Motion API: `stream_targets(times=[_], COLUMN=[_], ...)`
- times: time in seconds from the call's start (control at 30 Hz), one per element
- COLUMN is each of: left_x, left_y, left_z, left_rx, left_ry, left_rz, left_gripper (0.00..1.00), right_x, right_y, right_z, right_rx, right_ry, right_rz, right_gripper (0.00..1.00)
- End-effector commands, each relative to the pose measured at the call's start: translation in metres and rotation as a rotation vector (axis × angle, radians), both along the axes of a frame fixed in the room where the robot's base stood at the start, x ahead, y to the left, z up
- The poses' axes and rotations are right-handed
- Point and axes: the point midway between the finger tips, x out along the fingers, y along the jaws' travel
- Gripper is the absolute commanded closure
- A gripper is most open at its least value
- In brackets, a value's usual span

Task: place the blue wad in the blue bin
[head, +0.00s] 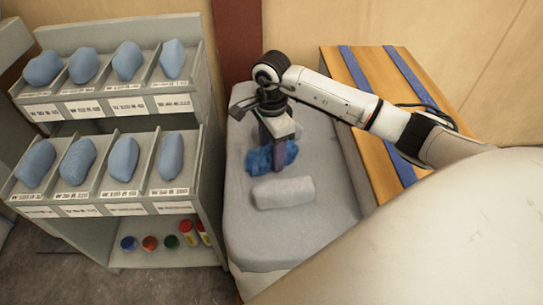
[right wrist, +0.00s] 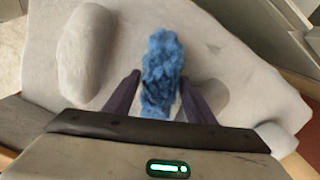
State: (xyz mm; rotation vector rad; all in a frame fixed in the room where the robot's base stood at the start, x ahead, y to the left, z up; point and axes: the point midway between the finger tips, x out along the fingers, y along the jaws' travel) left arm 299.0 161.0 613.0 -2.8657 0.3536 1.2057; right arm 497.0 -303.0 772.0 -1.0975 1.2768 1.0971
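The crumpled blue wad (head: 259,161) lies on the grey cloth-covered table, beside a pale grey roll-shaped pillow. My right gripper (head: 277,165) reaches down over the wad with its fingers pointing at the table. In the right wrist view, the wad (right wrist: 162,68) lies between the two spread dark fingers of the right gripper (right wrist: 159,78), with a small gap showing at the left finger. I see no large blue bin; a small round blue thing (head: 128,243) is on the low shelf, and I cannot tell whether it is a bin. My left gripper is not in view.
The pale pillow (head: 284,192) lies just in front of the wad. A grey shelf rack (head: 110,205) with labelled slots holding several blue-grey pillows stands at the left. A wooden surface with blue stripes (head: 347,92) is at the right. The table's front part is clear.

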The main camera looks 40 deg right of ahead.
Motion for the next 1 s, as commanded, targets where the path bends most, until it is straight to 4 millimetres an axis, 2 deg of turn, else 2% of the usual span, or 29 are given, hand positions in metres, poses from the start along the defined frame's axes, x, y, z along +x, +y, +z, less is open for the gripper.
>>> stream_targets(times=[0.03,0.17,0.27,0.3,0.53,0.67,1.0], left_x=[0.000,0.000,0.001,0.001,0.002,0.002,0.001], left_y=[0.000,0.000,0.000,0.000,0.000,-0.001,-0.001], left_z=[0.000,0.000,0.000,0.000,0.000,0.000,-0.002], left_rx=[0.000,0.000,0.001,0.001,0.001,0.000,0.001], left_ry=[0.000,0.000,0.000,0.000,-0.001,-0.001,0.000], left_rz=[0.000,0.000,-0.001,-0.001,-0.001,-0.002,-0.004], left_gripper=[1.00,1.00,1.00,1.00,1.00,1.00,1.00], right_x=[0.000,0.000,0.000,0.000,0.001,0.002,0.001], right_y=[0.000,0.000,0.000,0.000,0.000,0.000,0.001], right_z=[0.000,0.000,0.001,0.001,0.005,0.024,0.088], right_rx=[0.000,0.000,0.000,0.000,0.001,-0.001,0.000], right_ry=[0.000,0.000,0.000,0.000,-0.002,-0.006,-0.004], right_rz=[0.000,0.000,0.000,0.000,0.000,0.000,0.003], right_gripper=[0.59,0.80,0.80,0.83,0.83,0.83,0.83])
